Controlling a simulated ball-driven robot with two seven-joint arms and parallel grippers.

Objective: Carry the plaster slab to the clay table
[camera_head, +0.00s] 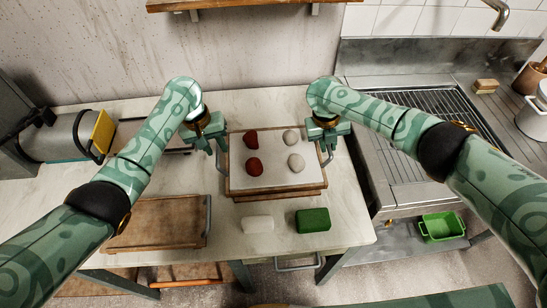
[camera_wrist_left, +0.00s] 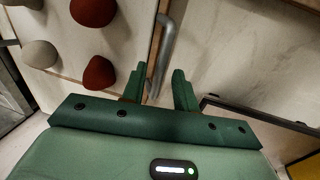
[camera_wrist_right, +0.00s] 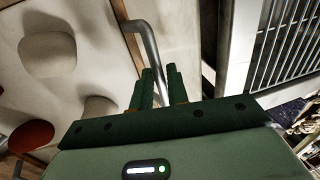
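The plaster slab (camera_head: 272,164) is pale with a wooden edge and lies on the marble-topped counter (camera_head: 345,210). It bears two dark red lumps (camera_head: 253,166) and two pale grey lumps (camera_head: 296,162). A bent metal handle stands at each side. My left gripper (camera_head: 220,160) is at the left handle; in the left wrist view its fingers are apart, with the handle (camera_wrist_left: 163,50) between them and a gap showing. My right gripper (camera_head: 327,152) is at the right handle; in the right wrist view its fingers close in on the handle (camera_wrist_right: 148,45). I cannot tell which surface is the clay table.
A wooden tray (camera_head: 152,222) with a metal handle lies front left. A white block (camera_head: 257,223) and a green block (camera_head: 313,220) lie in front of the slab. A steel sink unit with a grate (camera_head: 425,125) stands at right. A wooden shelf (camera_head: 235,3) hangs above.

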